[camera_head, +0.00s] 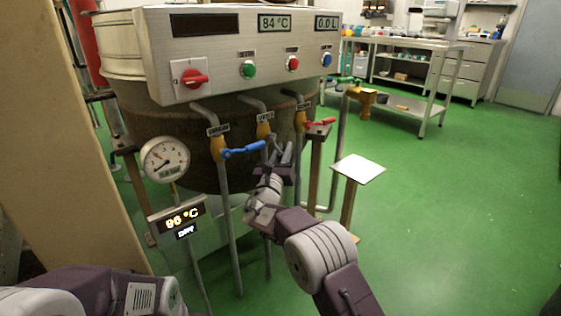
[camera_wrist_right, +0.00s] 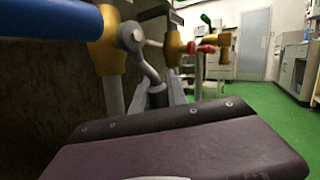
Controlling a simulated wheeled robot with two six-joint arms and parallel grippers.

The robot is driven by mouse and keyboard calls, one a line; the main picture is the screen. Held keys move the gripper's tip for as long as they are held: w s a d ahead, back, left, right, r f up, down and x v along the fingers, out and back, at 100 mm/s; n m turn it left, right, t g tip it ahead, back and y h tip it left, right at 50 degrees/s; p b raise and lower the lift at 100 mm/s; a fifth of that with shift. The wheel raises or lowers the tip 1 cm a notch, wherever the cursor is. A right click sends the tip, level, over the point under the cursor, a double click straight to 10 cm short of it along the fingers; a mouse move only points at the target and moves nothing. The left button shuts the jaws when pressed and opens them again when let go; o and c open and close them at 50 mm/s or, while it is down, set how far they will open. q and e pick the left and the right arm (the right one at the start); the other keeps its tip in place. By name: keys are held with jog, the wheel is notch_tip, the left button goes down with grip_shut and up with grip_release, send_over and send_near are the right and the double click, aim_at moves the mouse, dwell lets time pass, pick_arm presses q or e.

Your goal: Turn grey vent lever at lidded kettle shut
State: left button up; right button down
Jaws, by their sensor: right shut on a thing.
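The kettle (camera_head: 150,120) is a large dark vessel at the left of the head view, behind a steel control panel. The grey vent lever (camera_wrist_right: 147,68) shows in the right wrist view, running down from a round hub on a brass valve (camera_wrist_right: 108,42). That valve is the middle one (camera_head: 263,131) in the head view, where the lever is mostly hidden by my gripper. My right gripper (camera_head: 279,155) is shut on the lever's lower end, just below the valve. My left arm shows at the bottom left; its gripper is out of view.
A blue lever (camera_head: 243,150) sits close left of my right gripper, a red lever (camera_head: 321,122) close right. A round gauge (camera_head: 165,159) and temperature display (camera_head: 180,217) stand left. A small white-topped stand (camera_head: 358,169) is at right. Green floor is clear further right.

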jog(key=shift+w+d+r+n+t+y+b, duration=0.15)
jog(key=shift+w+d+r+n+t+b, duration=0.15)
jog(key=shift+n+t+b, duration=0.4)
jog(key=shift+w+d+r+n+t+y+b, duration=0.15)
jog(key=shift+d+r+n+t+b, duration=0.15)
jog(key=shift+n+t, duration=0.55)
jog(key=shift+r, duration=0.1)
jog(key=c, duration=1.6)
grip_release()
jog(key=shift+p+v, duration=2.45)
jog(key=shift+v, duration=2.1)
